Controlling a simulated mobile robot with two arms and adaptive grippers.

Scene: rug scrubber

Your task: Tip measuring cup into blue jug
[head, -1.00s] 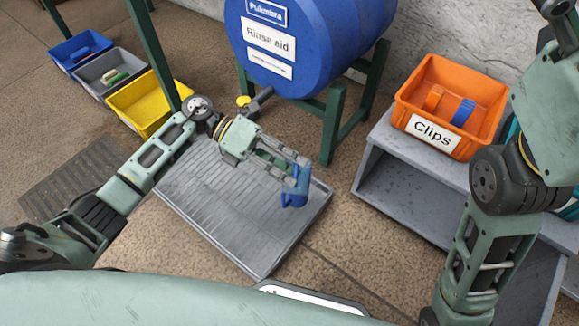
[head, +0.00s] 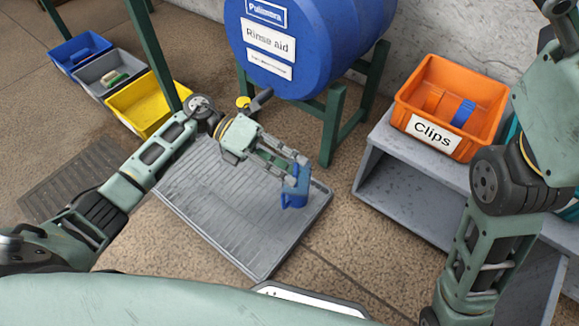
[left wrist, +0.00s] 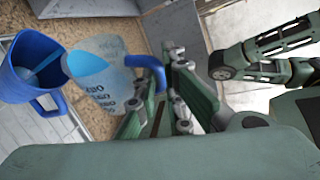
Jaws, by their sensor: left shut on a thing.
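My left gripper (head: 290,163) is over the grey ribbed tray and shut on the blue handle (left wrist: 150,70) of the measuring cup. The cup (left wrist: 105,80) is clear with dark markings and light-blue liquid, and it is tilted with its mouth towards the blue jug (left wrist: 22,88). A light-blue streak shows inside the jug's mouth, close to the cup's lip. In the head view a blue shape hangs at my left fingertips; I cannot tell there which part is cup or jug.
The grey tray (head: 215,225) lies on the floor. A blue drum (head: 320,40) on a green stand is behind it. An orange Clips bin (head: 450,105) sits on a grey shelf (head: 405,190) at right. Blue, grey and yellow bins (head: 140,100) stand at left.

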